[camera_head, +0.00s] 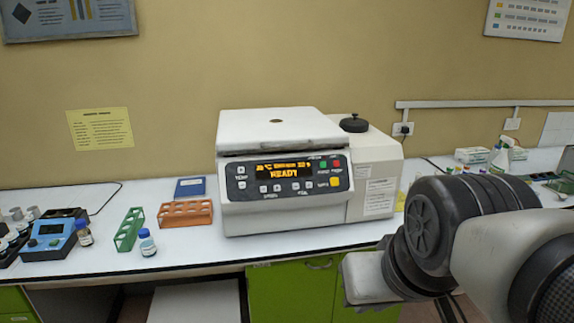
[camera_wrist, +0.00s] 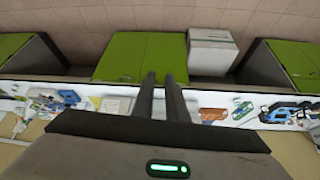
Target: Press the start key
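A white benchtop centrifuge (camera_head: 270,205) stands on the bench in the head view, its lid closed. Its dark front panel (camera_head: 248,172) has an orange display (camera_head: 285,171) reading "READY". At the panel's right are a red key (camera_head: 323,164), a green key (camera_head: 336,163) and a yellow key (camera_head: 335,183); their labels are too small to read surely, so I cannot tell which is start. My gripper's two dark fingers (camera_wrist: 161,77) show in the wrist view with a narrow gap between them and nothing held. They are apart from the panel. The centrifuge is not clearly seen there.
An orange rack (camera_head: 185,213), a green rack (camera_head: 129,229), small bottles (camera_head: 147,243) and a blue device (camera_head: 48,240) stand left of the centrifuge. A grey-white box with a black cap (camera_head: 354,123) adjoins its right. Green cabinets (camera_head: 290,292) are below the bench.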

